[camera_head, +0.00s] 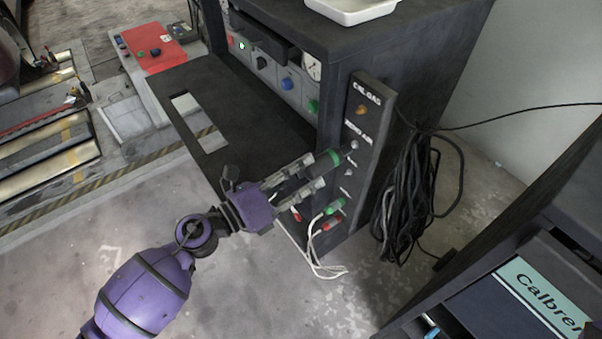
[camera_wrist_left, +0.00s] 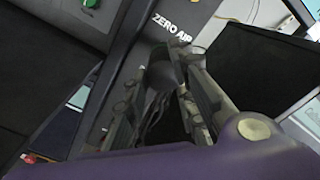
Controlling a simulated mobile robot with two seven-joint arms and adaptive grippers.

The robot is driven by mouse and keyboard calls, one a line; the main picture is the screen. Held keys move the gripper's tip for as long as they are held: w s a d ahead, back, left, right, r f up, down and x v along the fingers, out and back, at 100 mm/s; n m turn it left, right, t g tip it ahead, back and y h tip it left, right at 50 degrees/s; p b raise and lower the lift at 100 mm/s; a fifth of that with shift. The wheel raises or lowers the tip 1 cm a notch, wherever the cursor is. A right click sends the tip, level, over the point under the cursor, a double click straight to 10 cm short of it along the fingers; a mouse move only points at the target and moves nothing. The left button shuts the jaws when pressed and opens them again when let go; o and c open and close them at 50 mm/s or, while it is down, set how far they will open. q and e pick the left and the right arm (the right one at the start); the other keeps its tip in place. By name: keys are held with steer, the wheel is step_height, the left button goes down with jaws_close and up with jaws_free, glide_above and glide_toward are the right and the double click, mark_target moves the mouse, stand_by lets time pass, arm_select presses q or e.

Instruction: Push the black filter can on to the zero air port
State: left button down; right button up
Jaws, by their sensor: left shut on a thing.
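My left gripper (camera_head: 314,172) reaches in from the lower left, its fingers shut on the black filter can (camera_head: 318,168). The can's green-banded end points at the narrow black panel. The metal zero air port (camera_head: 354,145) is on that panel, below the white ZERO AIR lettering. The can's end is close to the port, slightly low and left of it in the picture; I cannot tell if they touch. In the left wrist view the can's dark round end (camera_wrist_left: 163,75) sits between the fingers, below the ZERO AIR label (camera_wrist_left: 172,25). My right gripper is not in view.
The panel (camera_head: 370,110) stands on a black cabinet's side, with an orange-yellow fitting (camera_head: 361,109) above the port. Green and red connectors with white hoses (camera_head: 334,206) are below. Coiled black cable (camera_head: 408,190) hangs at right. A dark shelf unit (camera_head: 540,270) stands lower right.

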arm_select(q)
steer(key=shift+w+d, duration=0.35)
steer(key=shift+d, duration=0.15)
stand_by(0.5)
steer(key=c, duration=1.4)
jaws_free()
steer(key=v, duration=1.2)
